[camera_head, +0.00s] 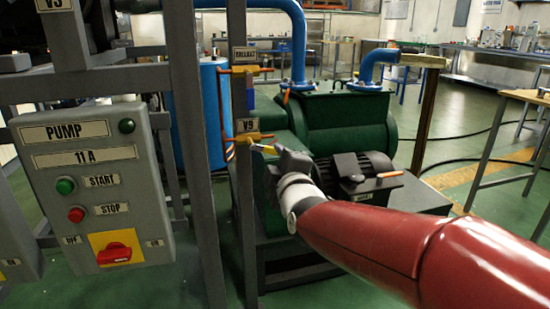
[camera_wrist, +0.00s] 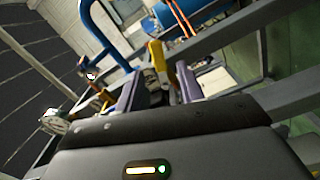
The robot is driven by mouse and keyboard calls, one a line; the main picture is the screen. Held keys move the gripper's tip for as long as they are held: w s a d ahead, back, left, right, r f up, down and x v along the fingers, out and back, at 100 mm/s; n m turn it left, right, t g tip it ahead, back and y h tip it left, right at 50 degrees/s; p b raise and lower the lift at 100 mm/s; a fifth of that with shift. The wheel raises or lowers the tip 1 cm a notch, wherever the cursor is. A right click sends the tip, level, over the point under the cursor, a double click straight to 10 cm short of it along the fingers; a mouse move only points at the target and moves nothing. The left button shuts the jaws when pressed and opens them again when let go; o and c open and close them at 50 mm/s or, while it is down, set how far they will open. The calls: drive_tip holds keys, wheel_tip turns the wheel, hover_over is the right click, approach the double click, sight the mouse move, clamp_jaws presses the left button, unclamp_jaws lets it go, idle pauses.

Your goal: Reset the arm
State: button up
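My red arm reaches in from the right in the head view. My gripper (camera_head: 264,149) is beside the grey post, just right of and below the V9 label (camera_head: 248,125). An orange valve handle (camera_head: 240,138) is at that label, close to the gripper tip. In the wrist view my gripper (camera_wrist: 160,92) has its two fingers apart, with a gap between them. Yellow valve parts (camera_wrist: 156,55) show beyond and between the fingers. I cannot tell whether the fingers touch them. Nothing is clearly held.
A grey pump control box (camera_head: 95,185) with a red rotary switch (camera_head: 115,253) stands at left. Behind my gripper are a green pump tank (camera_head: 345,122), a dark motor (camera_head: 365,165) and a blue drum (camera_head: 213,110). Grey frame posts stand close by.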

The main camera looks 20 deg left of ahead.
drive_tip(key=s+d+m+g+h+p, duration=0.2)
drive_tip(key=s+d+m, duration=0.15)
drive_tip(key=d, duration=0.55)
drive_tip(key=s+d+m+g+h+p, duration=0.1)
drive_tip(key=s+d+m+h+p, duration=0.15)
drive_tip(key=d+m, duration=0.4)
drive_tip(key=s+d+f+m+g+h+p, duration=0.2)
drive_tip(key=s+d+m, duration=0.3)
drive_tip(key=s+d, duration=0.3)
drive_tip(key=s+d+f+m+g+h+p, duration=0.1)
drive_tip(key=s+d+f+m+g+h, duration=0.2)
drive_tip(key=s+d, duration=0.5)
drive_tip(key=s+f+m+g, duration=0.1)
drive_tip(key=s+f+m, duration=0.1)
drive_tip(key=s, duration=0.1)
drive_tip(key=shift+d+m+g+p, duration=0.3)
drive_tip(key=shift+d+p, duration=0.05)
drive_tip(key=shift+p, duration=0.05)
